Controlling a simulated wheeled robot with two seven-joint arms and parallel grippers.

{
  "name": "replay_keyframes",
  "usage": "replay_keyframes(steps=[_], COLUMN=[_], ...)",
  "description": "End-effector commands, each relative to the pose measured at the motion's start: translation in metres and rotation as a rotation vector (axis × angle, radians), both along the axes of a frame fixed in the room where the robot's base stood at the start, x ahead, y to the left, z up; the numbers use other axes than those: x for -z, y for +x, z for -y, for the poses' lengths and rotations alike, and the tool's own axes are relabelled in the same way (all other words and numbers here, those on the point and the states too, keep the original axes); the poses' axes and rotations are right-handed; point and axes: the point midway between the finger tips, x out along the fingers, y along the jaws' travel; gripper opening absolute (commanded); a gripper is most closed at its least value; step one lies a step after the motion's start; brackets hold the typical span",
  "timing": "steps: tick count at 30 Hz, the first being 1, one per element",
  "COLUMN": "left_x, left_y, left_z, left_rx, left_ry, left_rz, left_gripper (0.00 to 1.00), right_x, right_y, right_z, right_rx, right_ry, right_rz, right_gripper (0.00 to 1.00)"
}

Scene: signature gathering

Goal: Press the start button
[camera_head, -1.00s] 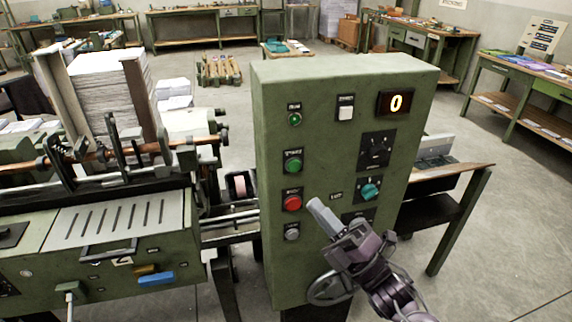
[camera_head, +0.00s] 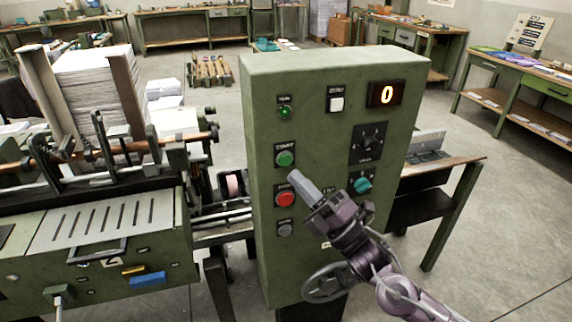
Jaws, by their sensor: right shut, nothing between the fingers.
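The start button is the green button (camera_head: 285,159) on the front of the green control cabinet (camera_head: 330,85). A red button (camera_head: 285,199) sits below it and a grey button (camera_head: 286,230) lower still. My right gripper (camera_head: 296,176) is shut and empty, its tip pointing up and left. In the picture the tip lies just below and right of the green button, between it and the red one. The green button is fully in view; I cannot tell how far the tip is from the panel. My left gripper is not in view.
A handwheel (camera_head: 325,284) sticks out low. A machine with paper stacks (camera_head: 92,95) stands left.

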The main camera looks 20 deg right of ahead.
Motion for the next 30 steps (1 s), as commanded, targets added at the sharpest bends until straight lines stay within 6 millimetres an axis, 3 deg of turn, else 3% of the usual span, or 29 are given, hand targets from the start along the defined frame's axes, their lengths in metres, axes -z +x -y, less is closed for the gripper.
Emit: replay_keyframes(steps=[9, 30], left_x=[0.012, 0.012], left_y=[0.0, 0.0], left_z=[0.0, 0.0], left_rx=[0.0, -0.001], left_ry=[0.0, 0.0], left_rz=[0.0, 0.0], left_gripper=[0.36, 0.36], right_x=[0.0, 0.0], right_y=[0.026, 0.028], right_z=[-0.001, -0.001], right_rx=[0.0, 0.0], right_ry=[0.0, 0.0], right_rz=[0.001, 0.0], right_gripper=[0.0, 0.0])
